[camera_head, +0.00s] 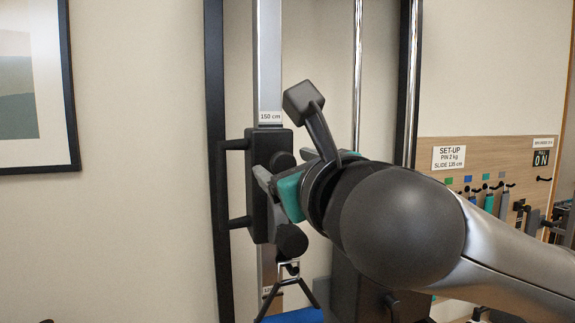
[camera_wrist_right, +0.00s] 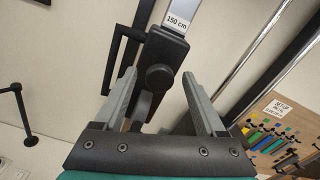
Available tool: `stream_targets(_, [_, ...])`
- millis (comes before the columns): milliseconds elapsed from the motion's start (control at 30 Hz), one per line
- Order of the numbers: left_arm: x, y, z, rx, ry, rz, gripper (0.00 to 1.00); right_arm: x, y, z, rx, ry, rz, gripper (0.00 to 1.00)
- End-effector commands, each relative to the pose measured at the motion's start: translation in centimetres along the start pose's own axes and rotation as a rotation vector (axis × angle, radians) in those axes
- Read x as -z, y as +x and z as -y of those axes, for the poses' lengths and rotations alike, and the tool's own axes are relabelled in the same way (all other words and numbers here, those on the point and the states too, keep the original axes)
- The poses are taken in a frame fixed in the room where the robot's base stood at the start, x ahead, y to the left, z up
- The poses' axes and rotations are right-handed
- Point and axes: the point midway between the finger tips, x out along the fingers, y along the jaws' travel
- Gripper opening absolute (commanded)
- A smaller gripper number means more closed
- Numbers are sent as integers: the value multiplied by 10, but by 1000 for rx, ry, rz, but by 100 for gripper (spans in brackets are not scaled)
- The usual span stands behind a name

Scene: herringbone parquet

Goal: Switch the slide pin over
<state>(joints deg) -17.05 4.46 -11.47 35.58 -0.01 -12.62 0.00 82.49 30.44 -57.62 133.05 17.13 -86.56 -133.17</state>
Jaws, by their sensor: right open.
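The black slide carriage (camera_head: 257,207) sits on an upright metal post, just below a "150 cm" label (camera_head: 270,117). A round black knob, which looks like the slide pin (camera_head: 283,161), sticks out from its front and is partly hidden by my right gripper (camera_head: 270,176). In the right wrist view, the knob (camera_wrist_right: 159,77) lies between the two grey fingertips of my right gripper (camera_wrist_right: 159,84), with a gap on each side. The gripper is open and holds nothing. My left gripper is not in view.
A black handle (camera_head: 224,180) projects left from the carriage. Another round black knob (camera_head: 291,241) and a clip with a dark strap hang below. Black frame posts (camera_head: 214,120) and a chrome rod (camera_head: 357,70) flank the slide. A "SET-UP" sign (camera_head: 449,157) is on the wooden board (camera_head: 500,150) at right.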

Motion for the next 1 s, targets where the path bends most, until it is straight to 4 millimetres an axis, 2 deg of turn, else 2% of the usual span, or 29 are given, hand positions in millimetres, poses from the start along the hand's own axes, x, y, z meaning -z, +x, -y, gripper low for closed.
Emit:
stream_targets(267, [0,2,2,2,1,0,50,-1,-7,0,0,0,3,73])
stream_targets(367, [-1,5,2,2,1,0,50,0,-19,-1,-2,-1,5,73])
stream_targets(533, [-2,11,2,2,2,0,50,0,-53,0,0,-4,7,73])
stream_targets(867, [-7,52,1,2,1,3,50,4,-78,-2,1,0,6,73])
stream_targets(1000, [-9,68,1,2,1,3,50,3,-94,-1,2,0,6,73])
